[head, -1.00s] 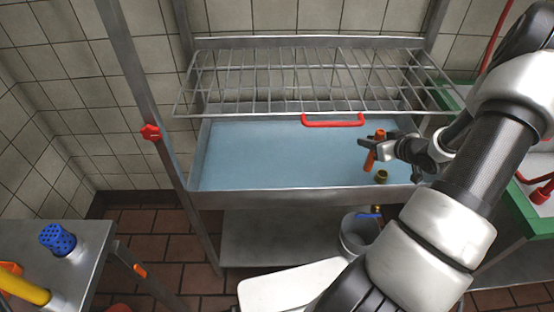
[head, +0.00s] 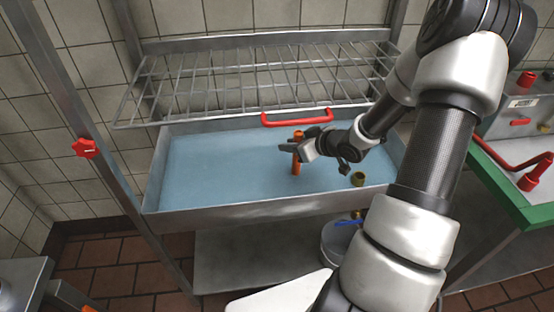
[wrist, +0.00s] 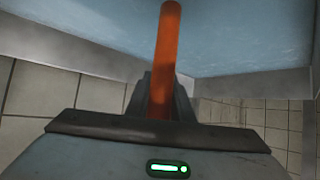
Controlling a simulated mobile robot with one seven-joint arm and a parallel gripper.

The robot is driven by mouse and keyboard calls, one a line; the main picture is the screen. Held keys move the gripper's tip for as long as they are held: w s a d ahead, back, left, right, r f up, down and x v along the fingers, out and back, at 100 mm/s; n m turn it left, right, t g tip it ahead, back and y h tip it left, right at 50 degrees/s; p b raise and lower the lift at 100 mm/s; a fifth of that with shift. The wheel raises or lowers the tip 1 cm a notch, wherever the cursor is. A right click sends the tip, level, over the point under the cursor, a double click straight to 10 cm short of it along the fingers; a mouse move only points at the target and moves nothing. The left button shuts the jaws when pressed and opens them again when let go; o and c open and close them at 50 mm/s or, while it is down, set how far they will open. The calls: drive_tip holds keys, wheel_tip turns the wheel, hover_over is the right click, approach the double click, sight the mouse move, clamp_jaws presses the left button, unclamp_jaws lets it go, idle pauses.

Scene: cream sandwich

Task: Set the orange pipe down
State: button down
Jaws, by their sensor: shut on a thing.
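The orange pipe (head: 296,165) is upright in the head view, over the blue water of the metal basin. My gripper (head: 297,150) is shut on the upper part of the pipe, with a short end showing above the fingers. In the wrist view the pipe (wrist: 166,60) runs up the middle from between the fingers (wrist: 160,98). I cannot tell whether its lower end touches the basin floor.
A wire rack (head: 260,80) with a red handle (head: 297,118) hangs above the back of the basin (head: 270,204). A green-edged counter (head: 500,190) with red pipework stands at right. A bucket (head: 340,245) is below. The basin's left half is clear.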

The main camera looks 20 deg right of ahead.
drive_tip(key=shift+w+a+f+b, duration=0.25)
drive_tip(key=shift+a+f+b, duration=0.45)
drive_tip(key=shift+a+f, duration=0.2)
drive_tip(key=shift+w+a+f+b, duration=0.2)
drive_tip(key=shift+a+f+b, duration=0.55)
drive_tip(key=shift+a, duration=0.25)
drive_tip(key=shift+f, duration=0.15)
drive_tip(key=shift+f, duration=0.15)
drive_tip(key=c, duration=1.5)
unclamp_jaws()
drive_tip(key=shift+c, duration=0.2)
drive_tip(key=p+v, duration=0.5)
drive_tip(key=v, duration=0.7)
drive_tip(key=shift+r, duration=0.3)
